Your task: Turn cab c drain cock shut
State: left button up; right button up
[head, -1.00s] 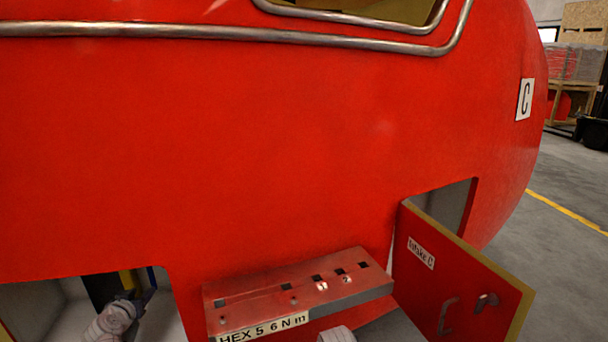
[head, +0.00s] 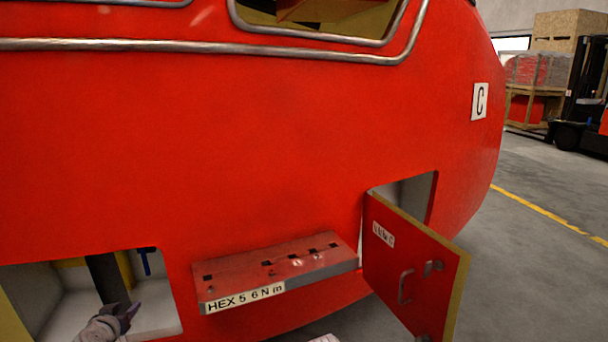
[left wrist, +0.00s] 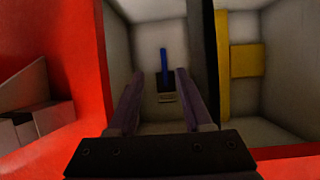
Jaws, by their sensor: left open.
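A small blue handle (head: 146,263), which looks like the drain cock, points down from a dark mount inside the open left bay of the red nosecone. In the left wrist view, which looks upside down, the blue handle (left wrist: 164,66) stands out from a dark block (left wrist: 166,86) against the pale back wall. My left gripper (head: 130,311) is at the bay's opening, below and left of the handle in the head view. Its jaws (left wrist: 160,76) are open and empty, with the handle framed between them, apparently beyond the tips. My right gripper is out of view.
A dark upright divider (head: 104,277) and yellow parts (left wrist: 247,60) stand beside the handle in the bay. A red tool shelf (head: 270,262) marked HEX juts out to the right. An open red door (head: 415,272) with a grab handle swings out farther right.

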pick_arm(q)
jog(key=d+f+m+g+h, duration=0.1)
jog(key=d+f+g, duration=0.15)
jog(key=d, duration=0.35)
jog(key=s+d+f+m+g+h, duration=0.1)
jog(key=d+f+h, duration=0.15)
jog(key=d, duration=0.45)
jog(key=d+f+m+g+h, duration=0.1)
jog(key=d+f+g, duration=0.1)
jog(key=d+f, duration=0.3)
jog(key=s+d+f+m+g+y, duration=0.15)
jog(key=s+d+g, duration=0.25)
jog(key=s+d, duration=0.65)
jog(key=s+d+f+m+g+y, duration=0.15)
jog(key=s+d+g, duration=0.4)
jog(key=d, duration=0.75)
notch_tip(320, 180, up, 16)
jog(key=s+t+p, duration=0.1)
jog(key=p, duration=1.5)
jog(key=shift+s+a+f+t, duration=0.2)
jog(key=shift+a+t, duration=0.1)
jog(key=shift+t, duration=0.1)
jog(key=shift+d, duration=0.15)
